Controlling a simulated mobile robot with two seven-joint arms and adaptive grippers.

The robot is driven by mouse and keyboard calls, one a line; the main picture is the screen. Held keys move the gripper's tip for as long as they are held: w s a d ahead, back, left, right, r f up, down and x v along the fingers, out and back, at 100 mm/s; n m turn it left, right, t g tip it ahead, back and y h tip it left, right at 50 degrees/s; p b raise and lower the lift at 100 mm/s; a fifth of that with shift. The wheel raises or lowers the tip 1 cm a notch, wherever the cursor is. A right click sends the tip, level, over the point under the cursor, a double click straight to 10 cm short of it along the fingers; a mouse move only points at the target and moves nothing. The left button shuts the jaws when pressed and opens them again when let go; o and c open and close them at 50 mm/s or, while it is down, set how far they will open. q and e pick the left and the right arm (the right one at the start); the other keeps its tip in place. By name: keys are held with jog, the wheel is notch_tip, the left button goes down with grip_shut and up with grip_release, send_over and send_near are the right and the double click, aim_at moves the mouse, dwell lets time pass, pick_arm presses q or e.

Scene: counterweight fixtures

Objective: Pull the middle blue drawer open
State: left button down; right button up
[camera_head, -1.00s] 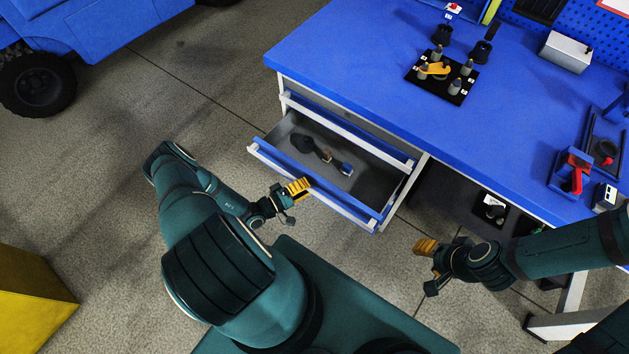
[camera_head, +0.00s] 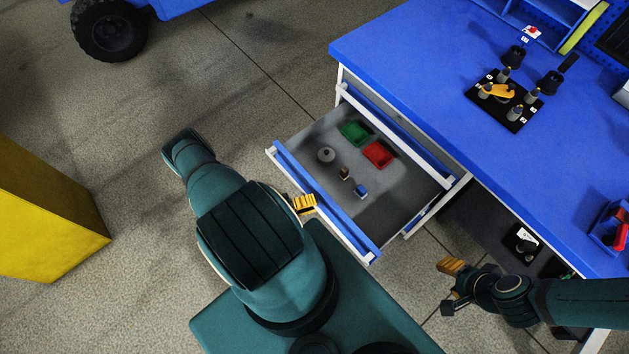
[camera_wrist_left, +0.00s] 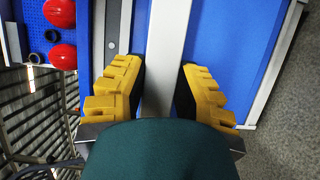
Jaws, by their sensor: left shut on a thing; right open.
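The middle blue drawer (camera_head: 348,226) stands pulled well out of the bench, below a shut upper drawer (camera_head: 395,133). My left gripper (camera_head: 305,204) is at the drawer's front, left of its middle, partly hidden by my own arm. In the left wrist view the yellow fingers of my left gripper (camera_wrist_left: 160,88) stand on either side of a pale handle bar (camera_wrist_left: 168,40) and are shut on it. My right gripper (camera_head: 452,283) is open and empty, right of the drawer and away from it.
The drawer holds a green bin (camera_head: 355,132), a red bin (camera_head: 378,154), a round grey object (camera_head: 326,155) and small items. The blue worktop (camera_head: 420,65) carries a black fixture plate (camera_head: 494,112). A yellow block (camera_head: 45,210) stands at left. The floor between is clear.

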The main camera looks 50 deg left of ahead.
pick_arm(q)
jog(key=shift+d, duration=0.15)
jog(key=c, duration=0.7)
grip_release()
jog(key=shift+o, duration=0.2)
jog(key=v, duration=1.2)
